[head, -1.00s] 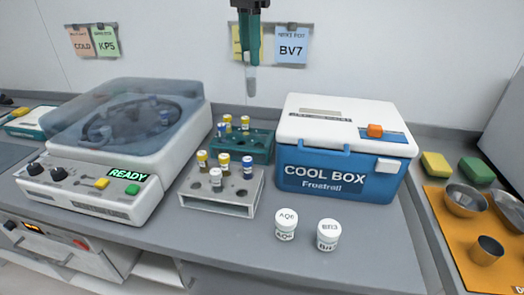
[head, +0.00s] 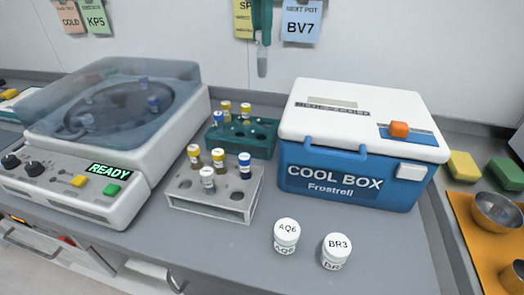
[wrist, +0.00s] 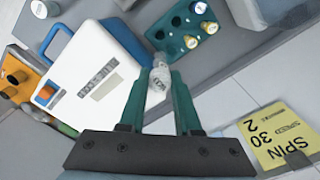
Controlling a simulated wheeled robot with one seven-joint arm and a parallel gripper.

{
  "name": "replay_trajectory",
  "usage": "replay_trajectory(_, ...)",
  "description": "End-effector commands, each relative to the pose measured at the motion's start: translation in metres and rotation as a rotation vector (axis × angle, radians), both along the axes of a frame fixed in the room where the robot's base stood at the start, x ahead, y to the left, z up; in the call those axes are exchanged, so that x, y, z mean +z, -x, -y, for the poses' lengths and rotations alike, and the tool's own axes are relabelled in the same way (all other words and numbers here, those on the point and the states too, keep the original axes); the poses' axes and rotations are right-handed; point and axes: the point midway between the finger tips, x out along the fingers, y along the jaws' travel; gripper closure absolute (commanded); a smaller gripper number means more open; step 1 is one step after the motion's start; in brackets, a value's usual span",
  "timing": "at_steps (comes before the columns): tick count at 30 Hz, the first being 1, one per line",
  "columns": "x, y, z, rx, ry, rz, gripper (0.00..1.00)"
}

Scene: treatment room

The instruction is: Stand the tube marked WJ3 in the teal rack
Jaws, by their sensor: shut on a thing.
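My gripper (head: 262,38) is shut on a tube with a white or pale cap (head: 262,62), held upright in the air in front of the back wall. In the wrist view the tube (wrist: 158,82) sits between my gripper's two teal fingers (wrist: 160,95); its marking is too small to read. The teal rack (head: 258,147) stands on the counter below, left of the cool box. It holds two yellow-capped tubes and a blue-capped one at its left and back, with empty holes to the right. The rack also shows in the wrist view (wrist: 178,46).
A grey rack (head: 190,203) with several capped tubes stands in front of the teal rack. A centrifuge (head: 120,185) reading READY is left, the cool box (head: 350,185) right. Two white pots, AQ6 (head: 286,235) and BR3 (head: 336,250), stand in front. Notes hang on the wall.

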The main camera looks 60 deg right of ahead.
Motion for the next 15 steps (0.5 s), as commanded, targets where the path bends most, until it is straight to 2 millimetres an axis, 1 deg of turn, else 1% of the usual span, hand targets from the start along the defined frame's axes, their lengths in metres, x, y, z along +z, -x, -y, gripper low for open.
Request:
replay_trajectory(1, -0.014, 0.0, 0.0, 0.0, -0.002, 0.0, 1.0)
replay_trajectory(5, -0.034, 0.0, 0.0, -0.001, 0.0, 0.0, 1.0)
replay_trajectory(6, -0.044, 0.001, 0.0, -0.001, -0.002, 0.0, 1.0)
replay_trajectory(9, -0.063, 0.001, 0.0, -0.001, -0.001, 0.0, 1.0)
replay_trajectory(12, -0.087, 0.001, 0.0, -0.001, -0.003, -0.001, 1.0)
replay_trajectory(14, -0.096, 0.001, 0.0, 0.0, 0.0, -0.001, 1.0)
replay_trajectory(15, -0.104, 0.001, 0.0, 0.0, -0.001, 0.0, 1.0)
